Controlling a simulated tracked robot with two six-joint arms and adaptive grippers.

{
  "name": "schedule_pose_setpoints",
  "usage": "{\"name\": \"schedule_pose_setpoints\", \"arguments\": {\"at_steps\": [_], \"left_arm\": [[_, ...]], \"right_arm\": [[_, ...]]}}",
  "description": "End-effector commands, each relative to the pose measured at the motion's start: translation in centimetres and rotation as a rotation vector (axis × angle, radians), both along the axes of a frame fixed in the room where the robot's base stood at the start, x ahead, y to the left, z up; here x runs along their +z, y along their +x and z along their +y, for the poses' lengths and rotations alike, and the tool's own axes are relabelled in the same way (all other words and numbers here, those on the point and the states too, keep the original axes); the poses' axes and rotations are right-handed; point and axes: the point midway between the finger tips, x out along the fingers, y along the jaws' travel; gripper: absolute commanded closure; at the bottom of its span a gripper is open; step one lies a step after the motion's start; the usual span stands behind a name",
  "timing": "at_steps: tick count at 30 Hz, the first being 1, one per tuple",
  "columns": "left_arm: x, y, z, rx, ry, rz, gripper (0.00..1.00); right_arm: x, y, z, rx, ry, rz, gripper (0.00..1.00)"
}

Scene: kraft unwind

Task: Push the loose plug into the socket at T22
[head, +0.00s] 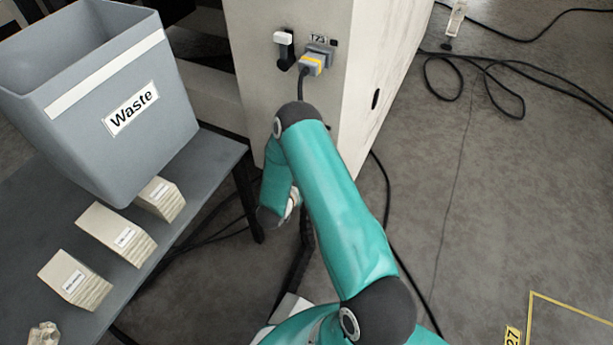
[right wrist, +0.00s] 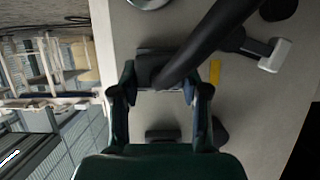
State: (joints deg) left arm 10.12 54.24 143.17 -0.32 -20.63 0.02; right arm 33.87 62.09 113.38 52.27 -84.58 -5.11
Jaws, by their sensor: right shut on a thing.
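My right gripper (right wrist: 158,88) shows in the right wrist view, its two dark fingers closed on the sides of a dark block, the loose plug (right wrist: 155,68), in front of a pale panel. A thick black cable crosses in front of it and hides part of it. Whether the plug touches the panel cannot be told. My left gripper is not in view.
A black switch box with a white handle (head: 284,40) is just left of the connector; the handle also shows in the right wrist view (right wrist: 274,55). A grey Waste bin (head: 90,120) and several labelled blocks stand on the table (head: 205,165) at left. Cables lie on the floor at right.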

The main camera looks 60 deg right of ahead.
Motion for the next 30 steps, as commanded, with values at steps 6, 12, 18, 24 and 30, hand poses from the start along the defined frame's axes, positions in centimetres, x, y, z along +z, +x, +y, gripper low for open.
{"name": "schedule_pose_setpoints", "arguments": {"at_steps": [6,12,18,24,30], "left_arm": [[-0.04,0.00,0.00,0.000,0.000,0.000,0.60],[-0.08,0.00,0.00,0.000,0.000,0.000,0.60],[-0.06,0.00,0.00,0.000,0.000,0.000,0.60],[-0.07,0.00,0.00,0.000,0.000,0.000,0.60],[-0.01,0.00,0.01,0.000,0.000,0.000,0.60]], "right_arm": [[0.03,0.01,-0.21,-0.001,-0.001,-0.001,0.99],[0.02,0.03,-0.50,-0.001,0.000,0.000,0.99],[0.03,0.04,-0.47,0.000,0.000,0.000,0.26],[0.02,0.03,-0.45,0.000,0.000,0.000,0.26],[0.16,0.08,0.00,0.001,0.001,0.000,0.26]]}}
